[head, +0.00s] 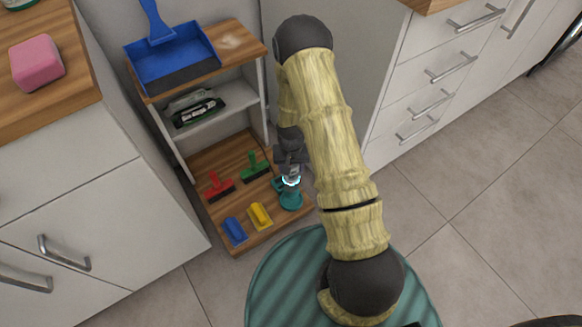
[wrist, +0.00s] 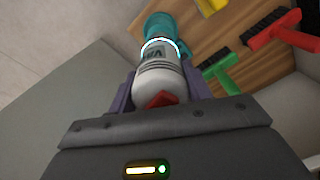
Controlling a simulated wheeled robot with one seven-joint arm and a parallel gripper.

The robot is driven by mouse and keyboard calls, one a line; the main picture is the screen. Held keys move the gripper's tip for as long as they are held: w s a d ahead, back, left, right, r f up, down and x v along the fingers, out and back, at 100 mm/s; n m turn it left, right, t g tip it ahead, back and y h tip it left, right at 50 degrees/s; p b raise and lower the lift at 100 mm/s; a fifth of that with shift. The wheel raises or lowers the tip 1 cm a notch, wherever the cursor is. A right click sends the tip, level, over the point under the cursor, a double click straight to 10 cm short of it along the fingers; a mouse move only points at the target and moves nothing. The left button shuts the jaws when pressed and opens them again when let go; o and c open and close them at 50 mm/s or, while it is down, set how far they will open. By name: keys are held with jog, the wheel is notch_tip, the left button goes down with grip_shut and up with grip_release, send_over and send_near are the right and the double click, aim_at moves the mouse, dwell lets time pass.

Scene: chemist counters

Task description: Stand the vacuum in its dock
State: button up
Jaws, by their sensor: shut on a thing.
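The vacuum (wrist: 158,76) is a light grey handheld body with dark lettering and a red part. My gripper (head: 291,160) is shut on it, with one purple finger on each side in the wrist view (wrist: 158,92). In the head view the vacuum (head: 292,172) is mostly hidden by my gripper and points down. A glowing pale ring circles its far end. A teal cup-like piece, apparently the dock (head: 291,199), stands at the right edge of the low wooden board and shows beyond the ring in the wrist view (wrist: 163,27). I cannot tell whether the vacuum is fully seated.
A shelf unit holds a blue dustpan (head: 170,62) above. White cabinets flank it; tiled floor is open at right.

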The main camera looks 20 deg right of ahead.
notch_tip(320, 180, down, 6)
jog(key=b, duration=0.5)
jog(key=shift+r, duration=0.1)
jog(key=shift+r+p, duration=0.1)
jog(key=shift+p, duration=0.4)
dwell(1.4)
jog(key=shift+f+b, duration=0.35)
jog(key=shift+f, duration=0.3)
dwell(0.5)
jog(key=o, duration=0.7)
jog(key=shift+s, duration=0.1)
jog(key=shift+r+p, duration=4.9)
jog(key=shift+r, duration=0.65)
